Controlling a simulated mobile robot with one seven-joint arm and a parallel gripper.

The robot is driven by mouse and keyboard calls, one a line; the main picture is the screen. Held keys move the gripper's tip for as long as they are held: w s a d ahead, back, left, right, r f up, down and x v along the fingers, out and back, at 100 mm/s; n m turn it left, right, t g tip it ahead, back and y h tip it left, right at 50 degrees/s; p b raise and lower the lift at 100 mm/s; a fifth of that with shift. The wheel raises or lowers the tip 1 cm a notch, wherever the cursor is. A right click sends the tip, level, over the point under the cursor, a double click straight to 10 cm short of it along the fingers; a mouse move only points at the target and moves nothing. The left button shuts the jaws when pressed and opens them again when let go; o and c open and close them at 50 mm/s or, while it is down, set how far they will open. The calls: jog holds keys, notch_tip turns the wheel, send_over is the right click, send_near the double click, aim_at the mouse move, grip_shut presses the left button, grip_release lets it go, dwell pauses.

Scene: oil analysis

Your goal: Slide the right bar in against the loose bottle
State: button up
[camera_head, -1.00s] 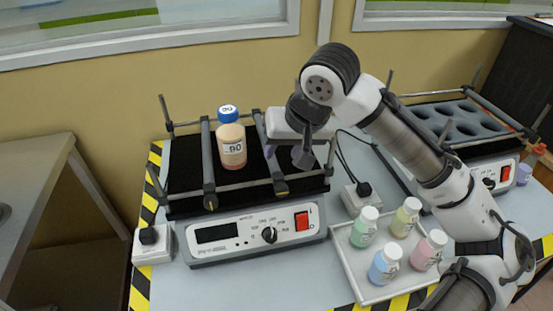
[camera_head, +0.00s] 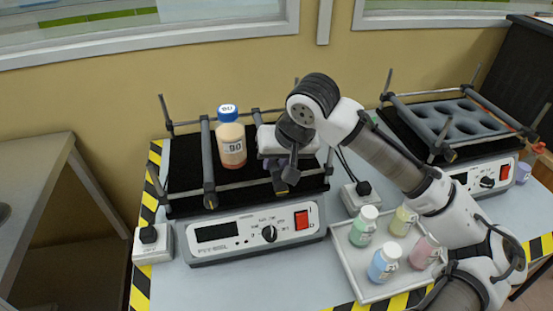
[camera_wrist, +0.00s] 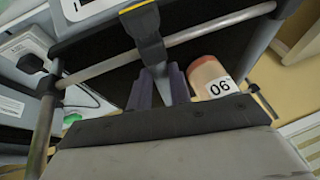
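The loose bottle (camera_head: 231,140), orange-filled with a blue cap and a "90" label, stands upright on the black mat of the left shaker. It also shows in the wrist view (camera_wrist: 212,80), right of the fingers. The right bar (camera_head: 279,184) runs front to back at the bottle's right, with a gap between them; its clamped near end shows in the wrist view (camera_wrist: 143,25). My gripper (camera_head: 275,163) is down over this bar, its purple fingers (camera_wrist: 160,82) apart on either side of it. Firm finger contact is not visible. In the head view my wrist hides part of the bar.
The left bar (camera_head: 208,165) stands just left of the bottle. The shaker's front rail (camera_head: 243,185) crosses before it. A tray (camera_head: 350,262) with several capped bottles sits at the front right, below my arm. A second shaker (camera_head: 455,120) stands at the right.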

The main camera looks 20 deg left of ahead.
jog(key=shift+s+a+p, duration=0.4)
jog(key=shift+s+a, duration=0.35)
jog(key=shift+a, duration=0.35)
jog(key=shift+s+a+p, duration=0.35)
jog(key=shift+s+a, duration=0.35)
jog(key=shift+a, duration=0.35)
grip_shut()
jog(key=o, duration=0.8)
grip_release()
jog(key=shift+o, duration=0.2)
jog(key=v, duration=1.3)
jog(key=shift+d+r, duration=0.2)
jog(key=shift+r, duration=0.15)
jog(key=shift+s+d, duration=0.1)
